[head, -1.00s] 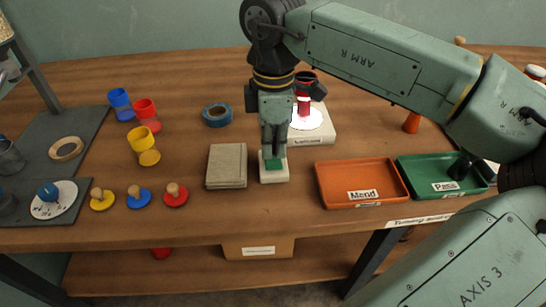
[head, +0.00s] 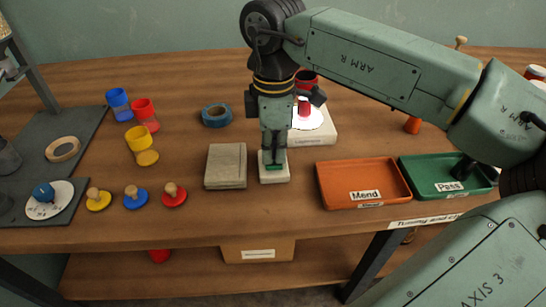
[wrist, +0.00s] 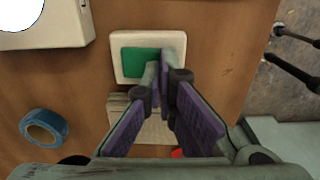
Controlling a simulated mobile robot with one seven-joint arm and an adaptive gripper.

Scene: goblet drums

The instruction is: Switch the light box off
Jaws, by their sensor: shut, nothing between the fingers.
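The light box (head: 318,137) is a cream block behind and to the right of my gripper, and its round top glows bright white. A red goblet drum (head: 304,108) stands on it. The switch is a small white block (head: 279,179) with a green button (head: 274,167). My gripper (head: 274,158) is shut and empty, pointing down at the button and partly hiding it. In the wrist view the fingertips (wrist: 160,66) overlap the right part of the green button (wrist: 136,62); I cannot tell whether they touch it.
A grey-brown block (head: 226,166) lies just left of the switch. The orange Mend tray (head: 362,184) and green Pass tray (head: 446,176) are to the right. Blue tape (head: 216,115) and several coloured knobbed discs lie to the left.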

